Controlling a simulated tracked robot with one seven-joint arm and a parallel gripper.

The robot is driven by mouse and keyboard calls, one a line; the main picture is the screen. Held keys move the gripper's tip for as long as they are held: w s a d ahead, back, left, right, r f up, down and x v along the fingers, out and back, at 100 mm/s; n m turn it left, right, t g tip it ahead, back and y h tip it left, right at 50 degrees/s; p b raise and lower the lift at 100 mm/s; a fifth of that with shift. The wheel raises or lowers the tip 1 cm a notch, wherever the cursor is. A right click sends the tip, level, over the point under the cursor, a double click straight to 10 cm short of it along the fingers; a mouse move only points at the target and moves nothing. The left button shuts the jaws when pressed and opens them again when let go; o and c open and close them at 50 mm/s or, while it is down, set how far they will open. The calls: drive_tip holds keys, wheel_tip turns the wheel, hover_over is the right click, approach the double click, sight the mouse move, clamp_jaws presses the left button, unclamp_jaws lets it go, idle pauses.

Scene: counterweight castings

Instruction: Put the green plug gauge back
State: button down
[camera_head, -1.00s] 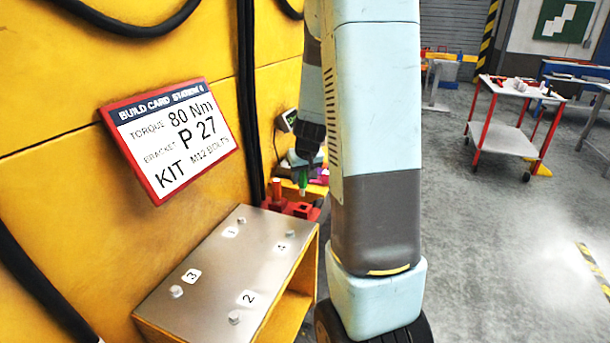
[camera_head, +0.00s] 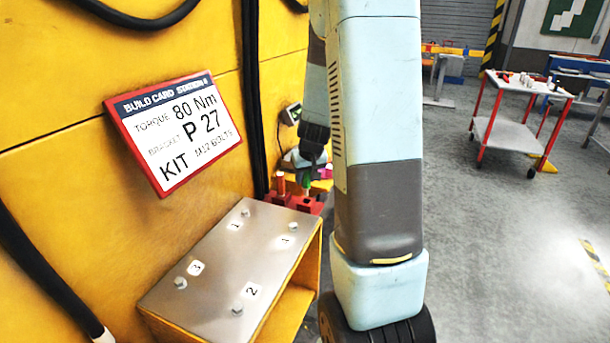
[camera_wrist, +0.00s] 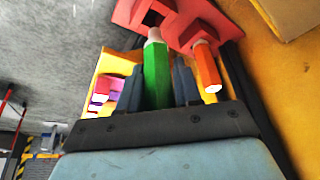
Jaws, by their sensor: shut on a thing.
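The green plug gauge (camera_wrist: 157,75) is between the two dark fingers of my gripper (camera_wrist: 158,88), its pale tip pointing away from the gripper. In the head view the green gauge (camera_head: 306,184) hangs below my gripper (camera_head: 307,168), partly behind my arm. The red holder (camera_wrist: 181,40) has a dark square opening just beyond the pale tip. I cannot tell whether the tip touches the holder. The red holder also shows in the head view (camera_head: 306,205). An orange plug gauge (camera_wrist: 206,66) stands in the holder beside the green one; it also shows in the head view (camera_head: 281,184).
A metal-topped yellow stand (camera_head: 214,262) with numbered pegs is in front of the holder. A build card (camera_head: 175,132) hangs on the yellow wall at left. Purple and red items (camera_wrist: 99,93) lie beside the gripper. A red-legged cart (camera_head: 508,130) is far right; the floor between is open.

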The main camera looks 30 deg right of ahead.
drive_tip(key=shift+f, duration=2.4)
idle(0.7)
drive_tip(key=c, duration=0.7)
unclamp_jaws()
drive_tip(key=d+v, duration=0.1)
drive_tip(key=v, duration=1.2)
wheel_tip(320, 180, up, 8)
hover_over(306, 189)
drive_tip(key=s, duration=0.3)
drive_tip(key=shift+s+f, duration=0.15)
